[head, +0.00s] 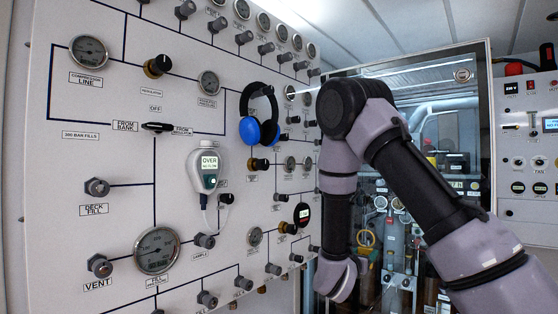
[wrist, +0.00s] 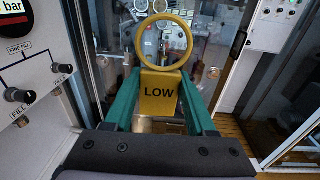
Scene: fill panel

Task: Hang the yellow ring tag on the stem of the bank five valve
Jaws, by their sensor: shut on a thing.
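The yellow tag (wrist: 158,108) is a flat plate marked LOW with a large round ring at its far end. It shows in the wrist view between the two teal fingers of my gripper (wrist: 159,80), which are shut on the plate. The ring stands clear beyond the fingertips and touches no valve that I can see. In the head view my arm hangs in front of the panel's right edge, and its fingers are hidden. Several grey valve knobs (head: 266,49) run along the panel's top right. I cannot read which one is bank five.
The white panel (head: 70,140) carries gauges, knobs, blue headphones (head: 259,132) and a white handheld meter (head: 208,170). A glass-fronted cabinet (head: 462,75) with pipework stands behind my arm. In the wrist view, black fill knobs (wrist: 18,95) lie at the left and wooden floor shows at the right.

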